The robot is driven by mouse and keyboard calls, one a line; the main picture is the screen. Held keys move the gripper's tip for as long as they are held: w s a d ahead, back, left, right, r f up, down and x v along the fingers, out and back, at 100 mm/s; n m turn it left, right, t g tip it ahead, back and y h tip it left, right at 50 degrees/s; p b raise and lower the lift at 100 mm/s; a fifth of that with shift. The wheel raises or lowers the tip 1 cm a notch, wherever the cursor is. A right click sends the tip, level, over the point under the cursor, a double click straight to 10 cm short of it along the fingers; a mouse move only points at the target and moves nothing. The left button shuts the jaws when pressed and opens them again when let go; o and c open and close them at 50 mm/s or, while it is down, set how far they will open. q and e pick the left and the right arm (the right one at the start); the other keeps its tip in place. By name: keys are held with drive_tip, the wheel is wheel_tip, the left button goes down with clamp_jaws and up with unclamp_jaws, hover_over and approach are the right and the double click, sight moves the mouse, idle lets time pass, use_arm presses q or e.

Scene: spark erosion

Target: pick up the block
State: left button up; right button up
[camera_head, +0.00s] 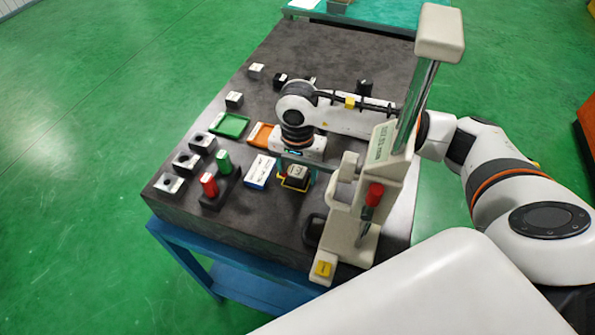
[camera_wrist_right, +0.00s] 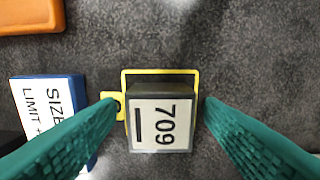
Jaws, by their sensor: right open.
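The block (camera_wrist_right: 160,122) is a dark square piece with a pale top marked "709" and a bar. It stands inside a thin yellow outline (camera_wrist_right: 160,72) with a small holed tab at its left. In the head view the block (camera_head: 297,171) is on the dark table top, partly hidden by my gripper. My right gripper (camera_wrist_right: 160,104) is open above the block. Its two teal fingers are on the left and right of the block, with narrow gaps showing. My left gripper is not in view.
A blue and white label box (camera_head: 260,172) lies left of the block, near red (camera_head: 208,185) and green (camera_head: 223,162) pieces. An orange tray (camera_head: 261,134) and green tray (camera_head: 230,125) lie farther back. A tall cream column stand (camera_head: 378,170) rises close on the right.

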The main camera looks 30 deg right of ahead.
drive_tip(key=shift+c, duration=0.5)
drive_tip(key=c, duration=1.2)
drive_tip(key=shift+r, duration=0.15)
